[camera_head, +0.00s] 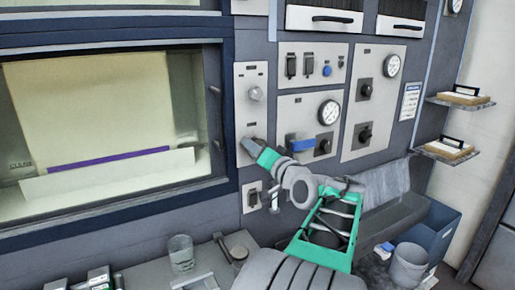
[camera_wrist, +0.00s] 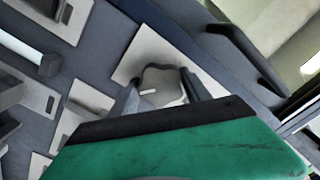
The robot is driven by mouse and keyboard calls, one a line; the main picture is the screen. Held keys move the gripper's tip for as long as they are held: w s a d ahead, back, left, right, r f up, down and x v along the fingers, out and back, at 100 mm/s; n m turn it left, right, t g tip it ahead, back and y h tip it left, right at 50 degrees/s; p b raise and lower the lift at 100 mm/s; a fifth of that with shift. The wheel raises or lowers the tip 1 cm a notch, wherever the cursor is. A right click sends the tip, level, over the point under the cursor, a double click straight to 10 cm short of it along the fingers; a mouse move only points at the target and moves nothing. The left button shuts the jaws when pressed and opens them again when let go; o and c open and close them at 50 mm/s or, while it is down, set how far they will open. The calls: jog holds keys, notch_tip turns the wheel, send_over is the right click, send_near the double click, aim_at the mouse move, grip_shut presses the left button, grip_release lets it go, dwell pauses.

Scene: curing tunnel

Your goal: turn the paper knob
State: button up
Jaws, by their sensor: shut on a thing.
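The paper knob (camera_wrist: 162,85) is a grey lobed knob with a white pointer mark on a light plate, seen in the wrist view. My gripper (camera_wrist: 161,92) has one finger on each side of it and is shut on it. The pointer mark lies nearly level in that picture. In the head view my gripper (camera_head: 248,146) reaches the lower part of a tall narrow light panel (camera_head: 242,100), right of a large window. The knob is mostly hidden there by the fingers.
The window (camera_head: 100,105) shows a cream sheet with a purple strip. A blue handle (camera_head: 302,145), gauge (camera_head: 328,112) and black knobs (camera_head: 365,134) are close right of my gripper. A glass beaker (camera_head: 181,253) stands on the bench below. A bucket (camera_head: 408,266) is lower right.

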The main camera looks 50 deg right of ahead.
jog(key=shift+m+p, duration=0.3)
jog(key=shift+m, duration=0.5)
jog(key=o, duration=1.4)
jog(key=b+v, duration=0.1)
jog(key=v, duration=0.6)
jog(key=shift+s+a+b, duration=0.15)
jog(key=shift+s+b, duration=0.15)
jog(key=shift+s, duration=0.05)
